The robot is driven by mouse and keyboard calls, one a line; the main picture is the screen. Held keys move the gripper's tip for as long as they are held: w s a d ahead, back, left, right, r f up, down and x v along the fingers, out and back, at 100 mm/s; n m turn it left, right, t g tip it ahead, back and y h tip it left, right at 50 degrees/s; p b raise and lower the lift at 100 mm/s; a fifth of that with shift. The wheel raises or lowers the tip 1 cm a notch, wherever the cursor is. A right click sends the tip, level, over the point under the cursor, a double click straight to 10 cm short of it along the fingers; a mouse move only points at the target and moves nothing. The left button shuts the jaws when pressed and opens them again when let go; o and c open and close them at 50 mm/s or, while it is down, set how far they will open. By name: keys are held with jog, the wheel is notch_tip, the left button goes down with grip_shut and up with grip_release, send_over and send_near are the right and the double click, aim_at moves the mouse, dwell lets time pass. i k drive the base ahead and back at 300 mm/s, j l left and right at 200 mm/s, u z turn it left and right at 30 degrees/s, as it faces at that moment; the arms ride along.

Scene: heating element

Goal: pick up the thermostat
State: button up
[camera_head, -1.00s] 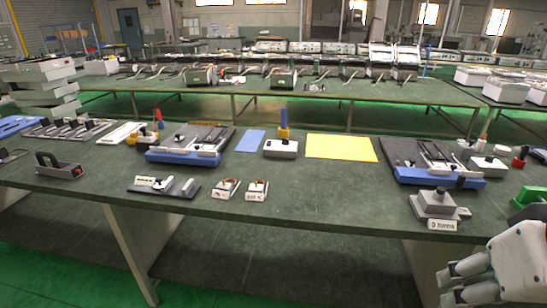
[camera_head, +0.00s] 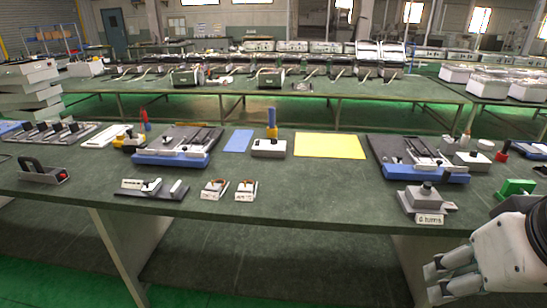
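Two small white blocks with copper-coloured tops and labels stand side by side near the table's front edge, a left one (camera_head: 215,189) and a right one (camera_head: 246,190). Their labels look like temperature marks but are too small to read surely; I cannot tell for certain which thing is the thermostat. My gripper (camera_head: 434,281) is at the lower right, in front of the table edge and well to the right of both blocks. Its two fingers point left with a gap between them, and nothing shows between them.
The green table (camera_head: 310,190) has free room right of the blocks. A grey press with a turns label (camera_head: 424,199) stands near my gripper, with a green object (camera_head: 515,187) right of it. Blue-based fixtures (camera_head: 170,159), a yellow sheet (camera_head: 330,146) and a blue-handled box (camera_head: 269,148) lie behind.

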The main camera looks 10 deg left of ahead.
aim_at(212, 190)
jog(key=u, duration=0.3)
jog(key=i+u, duration=0.35)
jog(key=i+l+u, duration=0.1)
jog(key=u, duration=0.25)
jog(key=i+l+u, duration=0.1)
jog(key=i+l, duration=0.2)
jog(key=i, duration=0.2)
jog(key=i+l+u, duration=0.1)
jog(key=i+l, duration=0.2)
jog(key=i, duration=0.2)
